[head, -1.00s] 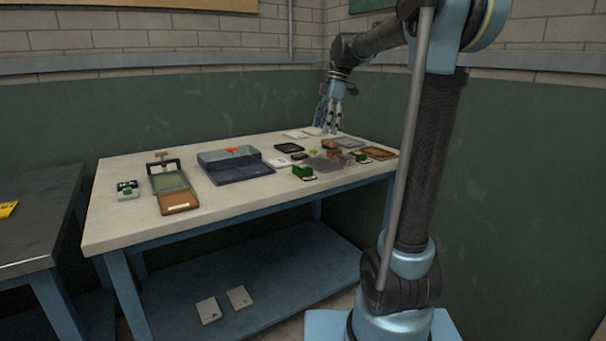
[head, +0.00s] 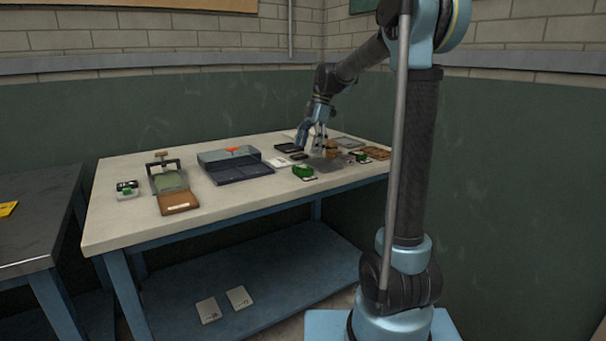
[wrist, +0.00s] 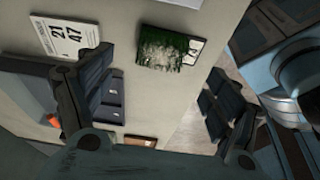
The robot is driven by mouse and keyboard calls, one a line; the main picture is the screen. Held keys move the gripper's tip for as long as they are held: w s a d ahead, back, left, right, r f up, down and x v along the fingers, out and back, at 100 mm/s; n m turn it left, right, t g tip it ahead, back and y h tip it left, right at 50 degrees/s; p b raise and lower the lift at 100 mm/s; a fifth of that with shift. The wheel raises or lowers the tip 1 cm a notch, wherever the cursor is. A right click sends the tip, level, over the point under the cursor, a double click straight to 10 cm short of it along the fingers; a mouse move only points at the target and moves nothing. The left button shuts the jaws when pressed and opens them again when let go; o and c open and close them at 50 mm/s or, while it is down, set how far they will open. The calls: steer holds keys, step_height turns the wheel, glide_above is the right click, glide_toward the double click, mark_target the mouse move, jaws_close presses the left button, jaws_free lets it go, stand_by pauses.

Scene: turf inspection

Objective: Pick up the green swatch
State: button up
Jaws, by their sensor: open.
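A dark green turf swatch (wrist: 165,48) with a pale, worn patch on top and a white label at its right end lies near the table edge in the wrist view. In the head view, a green swatch (head: 302,171) lies near the table's front edge, and a smaller green one (head: 360,157) lies farther right. I cannot tell for sure which one the wrist view shows. My gripper (wrist: 160,98) is open and empty, with its fingers well apart and the swatch beyond them. In the head view my gripper (head: 317,148) hangs over the right part of the table, hiding some items behind it.
A white card with printed numbers (wrist: 64,37) lies left of the swatch in the wrist view. In the head view, a grey-blue case (head: 232,171), a brown-flapped holder (head: 177,202) and brown trays (head: 377,153) share the table (head: 130,230). The table's left front is clear.

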mark_target(303, 166)
steer(key=shift+x, duration=3.75)
steer(key=shift+d, duration=0.1)
steer(key=c, duration=0.8)
